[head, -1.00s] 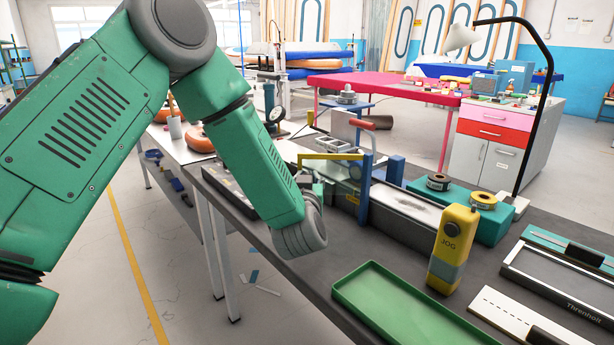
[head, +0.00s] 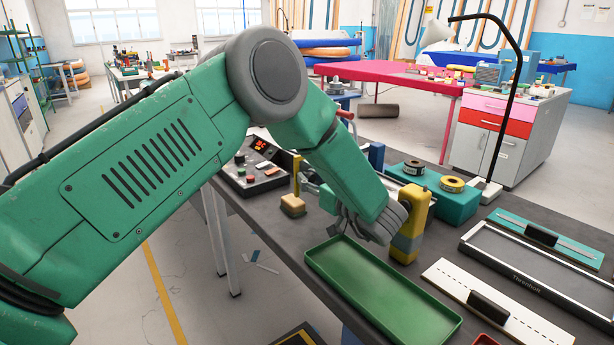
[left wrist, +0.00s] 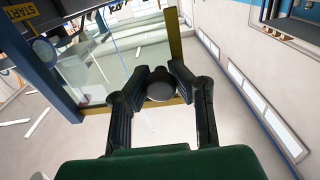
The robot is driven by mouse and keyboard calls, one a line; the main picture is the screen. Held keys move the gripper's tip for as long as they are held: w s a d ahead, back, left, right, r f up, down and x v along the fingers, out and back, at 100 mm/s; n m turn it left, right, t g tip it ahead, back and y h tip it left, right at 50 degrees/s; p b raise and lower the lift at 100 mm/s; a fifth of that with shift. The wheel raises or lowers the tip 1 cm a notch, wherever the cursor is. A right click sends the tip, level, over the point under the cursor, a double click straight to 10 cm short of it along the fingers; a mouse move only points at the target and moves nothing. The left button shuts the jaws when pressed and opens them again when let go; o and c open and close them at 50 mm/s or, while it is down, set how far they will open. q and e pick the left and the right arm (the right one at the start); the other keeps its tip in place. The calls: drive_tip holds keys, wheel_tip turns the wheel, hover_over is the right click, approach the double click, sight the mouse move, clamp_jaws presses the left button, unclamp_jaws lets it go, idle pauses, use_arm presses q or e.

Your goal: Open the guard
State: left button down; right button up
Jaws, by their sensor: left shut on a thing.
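The guard (left wrist: 110,75) shows in the left wrist view as a clear panel with a yellow edge on the right and along the bottom. A blue post (left wrist: 38,75) stands at its left. My left gripper (left wrist: 160,78) is shut on a dark round knob (left wrist: 160,92) by the guard's yellow edge. In the head view my left forearm covers most of the guard; a yellow upright of it (head: 297,172) shows left of the arm. My left gripper's fingers are mostly hidden there. My right gripper is not in view.
A yellow jog pendant (head: 408,247) stands close beside my left wrist. A green tray (head: 375,300) lies in front on the dark bench. A control box (head: 252,178) with a red display and a tan block (head: 292,205) are left of the arm. The bench's front left edge borders open floor.

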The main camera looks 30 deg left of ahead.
use_arm(q)
drive_tip(key=shift+s+d+f+g, duration=0.1)
drive_tip(key=shift+d+f+g, duration=0.2)
drive_tip(key=shift+d+g, duration=0.1)
drive_tip(key=c, duration=1.6)
unclamp_jaws()
drive_tip(key=o, duration=0.3)
drive_tip(key=shift+a, duration=0.1)
drive_tip(key=shift+r+n, duration=0.1)
drive_tip(key=shift+n, duration=0.2)
drive_tip(key=v, duration=1.2)
drive_tip(key=shift+f, duration=0.25)
